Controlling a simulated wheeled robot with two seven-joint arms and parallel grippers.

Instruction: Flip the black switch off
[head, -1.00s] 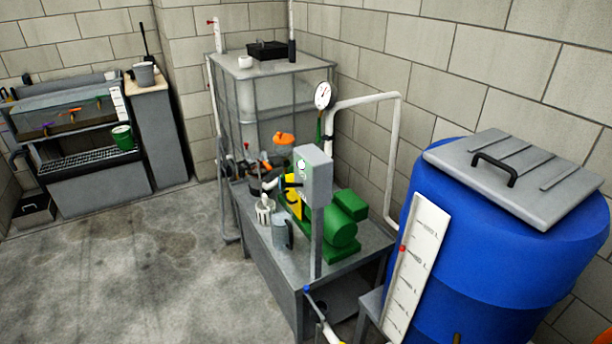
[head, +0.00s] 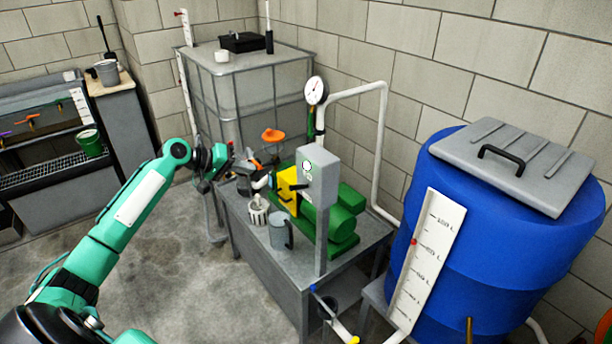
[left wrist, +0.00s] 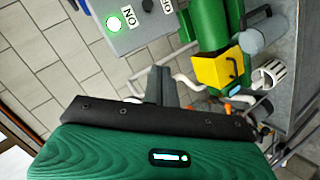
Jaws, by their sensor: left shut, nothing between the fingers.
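The grey control box (head: 318,176) stands on a post in the head view, with a round light on its face. In the left wrist view the box (left wrist: 140,28) is at the top, with its light glowing green beside the label ON. The black switch (left wrist: 147,5) sits between ON and OFF, partly cut by the frame's top edge. My left gripper (head: 230,158) is left of the box, apart from it. Its fingers (left wrist: 158,86) are shut and empty, below the box in the wrist view. My right gripper is not in view.
A green pump (head: 345,222) with a yellow part (head: 287,188) sits on the metal table (head: 264,235) behind the box. A grey jug (head: 279,231) and a white container (head: 257,212) stand near the front edge. A blue barrel (head: 490,250) is at the right.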

